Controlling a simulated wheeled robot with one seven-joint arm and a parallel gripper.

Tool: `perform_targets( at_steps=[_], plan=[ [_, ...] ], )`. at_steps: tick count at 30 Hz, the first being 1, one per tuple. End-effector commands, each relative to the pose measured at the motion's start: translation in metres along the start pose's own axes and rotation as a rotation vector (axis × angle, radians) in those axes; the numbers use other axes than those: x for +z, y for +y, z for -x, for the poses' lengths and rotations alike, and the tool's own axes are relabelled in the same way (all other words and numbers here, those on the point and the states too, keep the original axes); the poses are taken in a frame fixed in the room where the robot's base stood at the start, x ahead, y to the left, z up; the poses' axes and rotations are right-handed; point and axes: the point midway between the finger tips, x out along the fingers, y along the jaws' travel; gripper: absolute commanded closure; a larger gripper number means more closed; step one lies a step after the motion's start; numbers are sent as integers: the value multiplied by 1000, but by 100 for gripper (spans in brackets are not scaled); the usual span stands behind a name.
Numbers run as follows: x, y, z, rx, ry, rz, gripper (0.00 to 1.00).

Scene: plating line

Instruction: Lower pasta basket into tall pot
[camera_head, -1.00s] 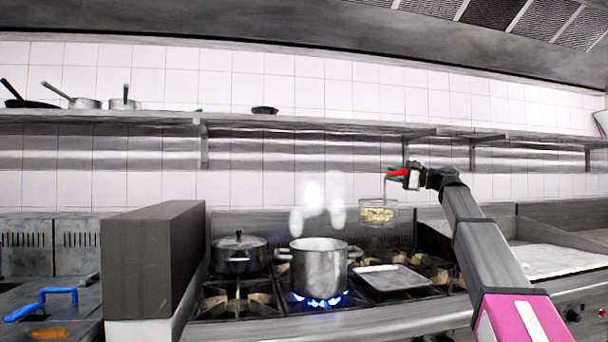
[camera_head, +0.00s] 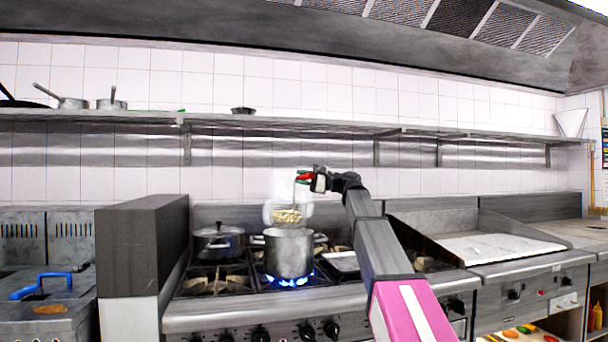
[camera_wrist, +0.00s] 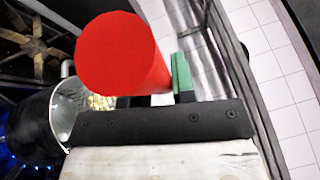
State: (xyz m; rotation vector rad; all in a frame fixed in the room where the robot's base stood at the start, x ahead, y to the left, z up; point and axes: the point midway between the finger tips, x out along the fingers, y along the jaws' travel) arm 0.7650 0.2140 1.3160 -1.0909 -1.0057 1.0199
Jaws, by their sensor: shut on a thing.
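The pasta basket (camera_head: 288,216) is a small mesh basket with yellowish pasta, hanging upright from a thin stem with a red handle. My gripper (camera_head: 306,178) is shut on that handle; the red handle (camera_wrist: 125,55) fills much of the wrist view, beside a green finger pad. The tall pot (camera_head: 289,256) is a steel pot with two side handles on a lit blue burner. In the head view the basket shows just above the pot's rim; its exact depth relative to the pot is hard to tell. In the wrist view the pot's rim (camera_wrist: 66,118) and some pasta (camera_wrist: 100,102) show beyond the handle.
A dark lidded pot (camera_head: 218,243) stands left of the tall pot. A flat metal tray (camera_head: 342,262) lies close on its right. A tall dark partition (camera_head: 142,245) borders the stove on the left. A wall shelf (camera_head: 285,122) runs above; pale steam surrounds the basket.

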Motion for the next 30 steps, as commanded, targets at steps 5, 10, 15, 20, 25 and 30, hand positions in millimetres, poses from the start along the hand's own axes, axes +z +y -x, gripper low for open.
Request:
perform_targets(
  at_steps=[5,10,15,20,25,30],
  plan=[
    [-2,13,2,-2,0,2,99],
    [-4,25,3,-2,0,1,99],
    [-6,37,5,-2,-1,2,99],
    [-8,48,6,-2,-1,1,99],
    [-9,60,8,-3,-1,2,99],
    [-12,72,9,-3,-1,1,99]
  ],
)
